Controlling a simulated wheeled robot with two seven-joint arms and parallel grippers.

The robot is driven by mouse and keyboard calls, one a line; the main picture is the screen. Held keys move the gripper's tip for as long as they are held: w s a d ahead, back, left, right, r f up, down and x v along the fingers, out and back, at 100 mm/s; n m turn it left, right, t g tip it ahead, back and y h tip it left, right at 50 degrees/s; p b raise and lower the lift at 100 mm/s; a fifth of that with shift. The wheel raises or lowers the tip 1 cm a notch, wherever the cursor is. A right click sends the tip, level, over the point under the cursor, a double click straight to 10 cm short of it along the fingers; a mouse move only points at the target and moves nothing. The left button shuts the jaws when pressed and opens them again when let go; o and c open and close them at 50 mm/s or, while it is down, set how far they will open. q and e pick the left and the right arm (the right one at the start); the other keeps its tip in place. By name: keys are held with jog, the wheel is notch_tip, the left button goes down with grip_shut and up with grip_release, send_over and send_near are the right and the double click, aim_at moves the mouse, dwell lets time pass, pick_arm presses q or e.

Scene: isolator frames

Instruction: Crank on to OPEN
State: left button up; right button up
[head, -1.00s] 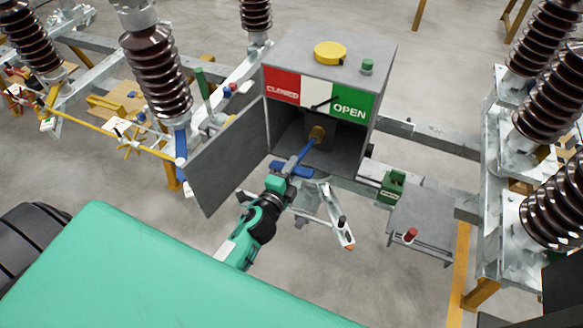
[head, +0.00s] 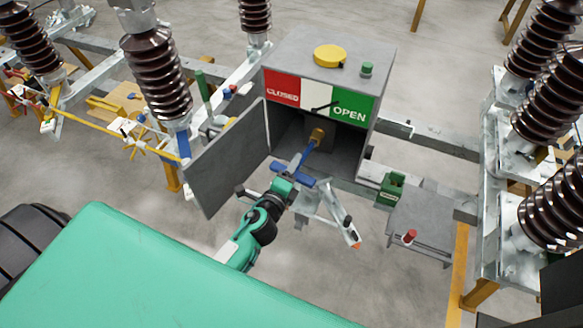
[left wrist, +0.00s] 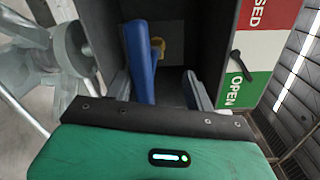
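The blue crank (head: 306,158) runs from a brass socket (head: 317,136) inside the open grey cabinet (head: 330,62) down to my left gripper (head: 291,178). In the left wrist view the blue crank (left wrist: 139,60) stands between my two grey fingers, close to the left one. A clear gap shows between it and the right finger, so the gripper looks open around it. The black pointer (head: 322,106) lies over the white band (head: 315,93), near the edge of the green OPEN field (head: 352,110). The red CLOSED field (head: 281,87) is at its left. My right gripper is out of view.
The cabinet's open door (head: 232,160) stands left of my left arm. A silver linkage with an orange tip (head: 357,245) hangs just right of the gripper. A grey shelf with a red knob (head: 409,236) is further right. Brown insulators (head: 157,75) flank both sides.

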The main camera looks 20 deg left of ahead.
pick_arm(q)
jog(key=shift+d, duration=0.1)
jog(key=o, duration=0.6)
jog(key=shift+s, duration=0.1)
jog(key=shift+s+f, duration=0.1)
jog(key=shift+s, duration=0.35)
jog(key=shift+s+r+b, duration=0.2)
jog(key=shift+s+b, duration=1.3)
jog(key=shift+s, duration=1.7)
jog(key=shift+s+r+b, duration=0.2)
jog(key=shift+s+b, duration=1.3)
jog(key=shift+s, duration=1.7)
